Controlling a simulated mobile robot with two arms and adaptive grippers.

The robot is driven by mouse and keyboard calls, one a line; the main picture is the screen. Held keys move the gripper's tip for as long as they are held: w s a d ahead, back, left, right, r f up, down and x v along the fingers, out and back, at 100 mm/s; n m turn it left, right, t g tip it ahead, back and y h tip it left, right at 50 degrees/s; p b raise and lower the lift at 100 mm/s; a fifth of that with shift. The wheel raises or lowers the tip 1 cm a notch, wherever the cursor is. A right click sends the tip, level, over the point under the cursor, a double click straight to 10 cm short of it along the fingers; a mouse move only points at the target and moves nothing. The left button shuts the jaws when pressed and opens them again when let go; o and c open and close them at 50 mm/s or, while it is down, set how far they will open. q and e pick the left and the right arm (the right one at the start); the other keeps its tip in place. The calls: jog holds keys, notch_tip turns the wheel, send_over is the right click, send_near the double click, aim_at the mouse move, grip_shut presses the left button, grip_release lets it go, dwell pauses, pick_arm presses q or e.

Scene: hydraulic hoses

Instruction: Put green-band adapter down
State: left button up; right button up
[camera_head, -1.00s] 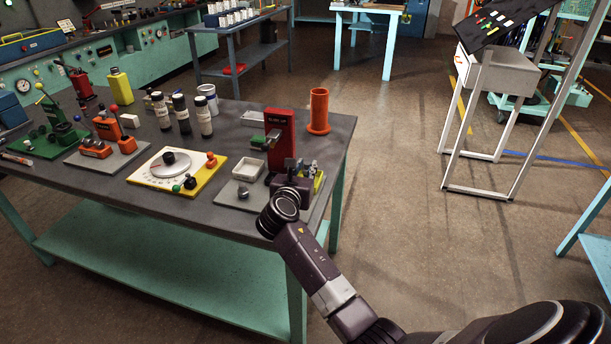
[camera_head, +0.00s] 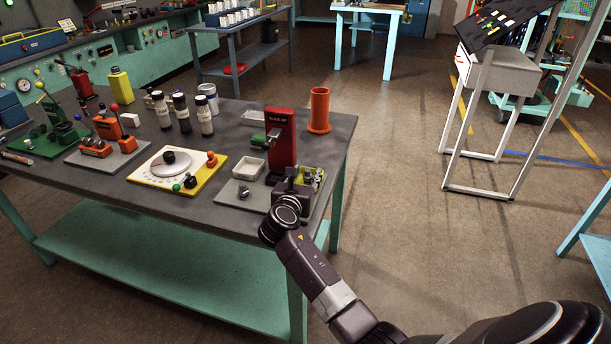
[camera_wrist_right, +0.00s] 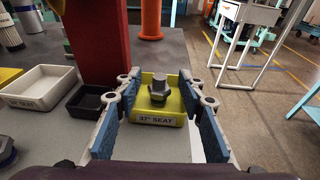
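A grey metal adapter (camera_wrist_right: 158,90) with a hex body stands in a yellow tray (camera_wrist_right: 160,121) labelled "37° SEAT" in the right wrist view. No green band can be made out on it. My right gripper (camera_wrist_right: 164,92) is open, its blue-padded fingers on either side of the adapter with gaps to both. In the head view my right gripper (camera_head: 304,180) is at the table's front right corner, partly covering the yellow tray (camera_head: 320,173). My left gripper is out of view.
A red upright stand (camera_head: 281,140) rises just behind and left of the gripper. A white tray (camera_head: 249,168) and a small black tray (camera_wrist_right: 90,101) lie left of it. Another dark fitting (camera_head: 243,191) sits on the grey plate. An orange cylinder (camera_head: 319,110) stands behind.

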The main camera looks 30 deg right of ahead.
jog(key=shift+r, duration=0.15)
jog(key=v, duration=1.2)
jog(key=shift+s, duration=0.1)
